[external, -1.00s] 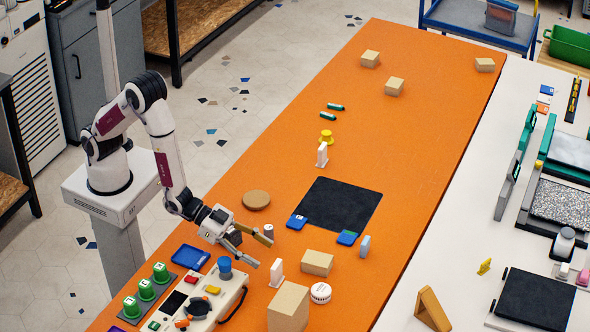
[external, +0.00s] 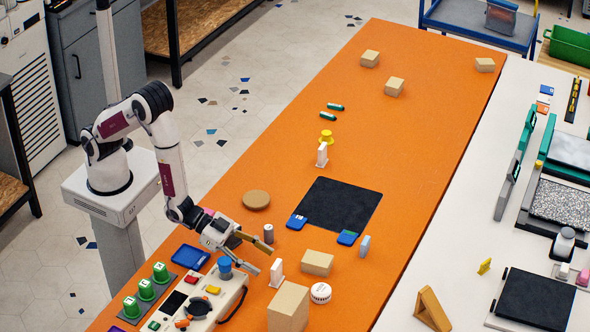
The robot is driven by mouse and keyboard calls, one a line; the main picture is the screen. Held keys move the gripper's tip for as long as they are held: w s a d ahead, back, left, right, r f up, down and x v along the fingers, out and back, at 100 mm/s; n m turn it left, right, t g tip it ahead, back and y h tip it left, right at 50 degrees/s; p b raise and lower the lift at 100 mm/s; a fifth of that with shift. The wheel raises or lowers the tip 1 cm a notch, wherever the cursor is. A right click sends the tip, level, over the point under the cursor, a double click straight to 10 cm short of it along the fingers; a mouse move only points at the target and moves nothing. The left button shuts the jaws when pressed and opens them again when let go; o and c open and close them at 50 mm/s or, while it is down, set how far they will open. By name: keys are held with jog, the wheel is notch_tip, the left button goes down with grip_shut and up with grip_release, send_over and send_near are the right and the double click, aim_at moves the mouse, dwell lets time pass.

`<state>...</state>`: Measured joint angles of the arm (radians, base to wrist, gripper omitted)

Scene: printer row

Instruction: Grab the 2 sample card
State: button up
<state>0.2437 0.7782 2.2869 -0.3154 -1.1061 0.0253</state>
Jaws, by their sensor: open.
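The black mat (external: 343,203) is otherwise bare. A white upright piece (external: 276,272), cardboard boxes (external: 317,262) and a control panel (external: 205,297) are near my gripper. The orange table (external: 330,80) is mostly clear farther back.

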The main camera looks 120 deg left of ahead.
aim_at(273, 268)
jog(key=shift+x, duration=2.5)
jog(key=c, duration=1)
